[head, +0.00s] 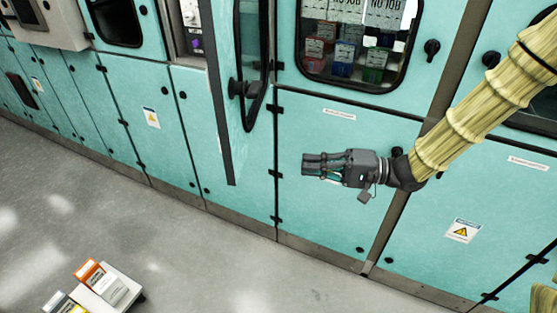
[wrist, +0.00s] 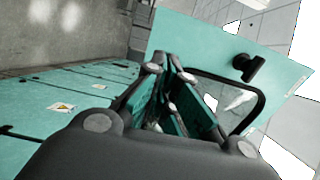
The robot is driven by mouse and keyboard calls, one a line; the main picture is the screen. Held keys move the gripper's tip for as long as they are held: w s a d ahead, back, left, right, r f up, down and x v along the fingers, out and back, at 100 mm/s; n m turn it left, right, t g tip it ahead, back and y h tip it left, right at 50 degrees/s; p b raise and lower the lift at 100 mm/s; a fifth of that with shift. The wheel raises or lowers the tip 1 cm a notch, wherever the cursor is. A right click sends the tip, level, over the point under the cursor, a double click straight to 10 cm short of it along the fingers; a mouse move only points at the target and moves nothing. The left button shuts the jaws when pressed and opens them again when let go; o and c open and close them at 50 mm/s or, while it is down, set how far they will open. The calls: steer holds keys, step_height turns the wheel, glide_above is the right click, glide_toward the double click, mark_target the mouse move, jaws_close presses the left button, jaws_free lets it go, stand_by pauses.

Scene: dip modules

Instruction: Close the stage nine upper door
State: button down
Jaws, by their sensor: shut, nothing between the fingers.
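A teal upper door (head: 228,120) stands swung open from the cabinet row, seen nearly edge-on in the head view. It has a dark-framed window and a black handle (head: 240,88). I cannot read any label saying which stage it is. My gripper (head: 306,165) is to the right of the door and lower than its handle, apart from it, with fingers pointing left. In the wrist view the door (wrist: 205,38) lies beyond the fingertips (wrist: 168,68), with its handle (wrist: 248,66) to the right. The gripper is shut and empty.
A shut upper door with a window (head: 345,83) and a black handle (head: 431,48) is right of the open one. Teal lower doors (head: 325,220) line the wall. A white tray with small boxes (head: 122,275) is at lower left. The grey floor (head: 180,250) is otherwise clear.

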mark_target(242, 159)
steer(key=p+x, duration=0.4)
steer(key=x, duration=0.9)
steer(key=shift+a, duration=0.25)
steer(key=shift+w+a+f, duration=0.1)
